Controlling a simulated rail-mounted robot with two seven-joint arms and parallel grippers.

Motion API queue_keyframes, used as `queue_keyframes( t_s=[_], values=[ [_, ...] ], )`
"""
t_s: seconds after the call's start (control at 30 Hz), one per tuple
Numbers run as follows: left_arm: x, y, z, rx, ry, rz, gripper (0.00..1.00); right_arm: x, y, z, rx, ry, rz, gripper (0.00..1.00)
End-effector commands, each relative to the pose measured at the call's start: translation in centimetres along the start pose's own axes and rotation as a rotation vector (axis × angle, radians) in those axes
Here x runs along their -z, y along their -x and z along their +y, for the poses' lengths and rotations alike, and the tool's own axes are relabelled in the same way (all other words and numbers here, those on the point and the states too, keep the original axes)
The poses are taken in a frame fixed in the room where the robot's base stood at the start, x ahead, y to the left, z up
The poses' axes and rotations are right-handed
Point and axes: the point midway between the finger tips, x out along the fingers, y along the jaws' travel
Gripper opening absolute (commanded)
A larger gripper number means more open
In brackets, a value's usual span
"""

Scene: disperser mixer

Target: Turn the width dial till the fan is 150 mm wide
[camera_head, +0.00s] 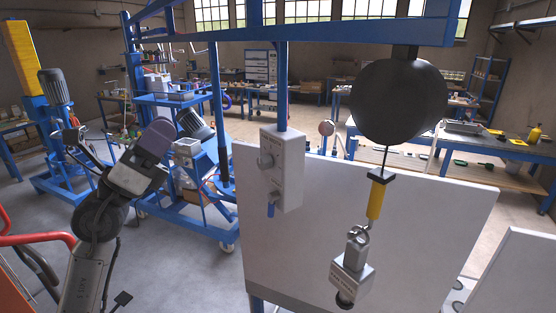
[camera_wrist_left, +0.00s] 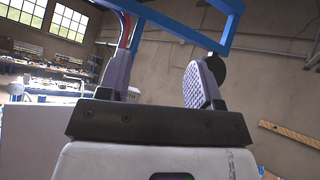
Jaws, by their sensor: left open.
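A pale box (camera_head: 281,167) hangs on a blue post in the head view. A round dial (camera_head: 265,161) sits on its left face; its marks are too small to read. A blue part (camera_head: 271,208) hangs below. I cannot make out a fan or its width. My left gripper (camera_head: 155,139) is left of the box, well apart from it and tilted upward; its near finger largely hides the other. In the left wrist view its two padded fingers (camera_wrist_left: 160,65) stand wide apart with nothing between them. My right gripper is not in view.
A large white panel (camera_head: 350,215) stands behind the box. A black round body (camera_head: 399,101) hangs from a blue overhead beam (camera_head: 320,33), with a yellow handle (camera_head: 376,199) and a grey block (camera_head: 351,277) below. Space between gripper and box looks open.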

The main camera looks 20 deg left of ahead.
Motion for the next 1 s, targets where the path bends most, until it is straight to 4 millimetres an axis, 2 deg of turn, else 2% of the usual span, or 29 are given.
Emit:
queue_keyframes(
  t_s=[0.03,0.1,0.2,0.4,0.57,0.77,1.0],
  values=[
    [1.8,0.1,0.7,-0.024,-0.059,0.106,0.59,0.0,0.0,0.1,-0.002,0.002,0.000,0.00],
    [4.1,0.6,1.7,-0.056,-0.129,0.251,0.59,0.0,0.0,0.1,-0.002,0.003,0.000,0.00],
    [6.7,1.6,2.8,-0.096,-0.201,0.428,0.59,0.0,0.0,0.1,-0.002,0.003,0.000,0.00],
    [9.8,3.6,3.9,-0.133,-0.252,0.668,0.59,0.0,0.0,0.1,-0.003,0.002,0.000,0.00],
    [10.9,4.4,4.0,-0.132,-0.250,0.751,0.59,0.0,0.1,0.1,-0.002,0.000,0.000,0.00],
    [12.1,3.0,4.3,-0.127,-0.252,0.765,0.59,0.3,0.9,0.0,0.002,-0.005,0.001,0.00],
    [15.0,-0.3,5.2,-0.127,-0.250,0.764,0.59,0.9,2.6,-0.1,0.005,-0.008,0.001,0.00]
  ],
)
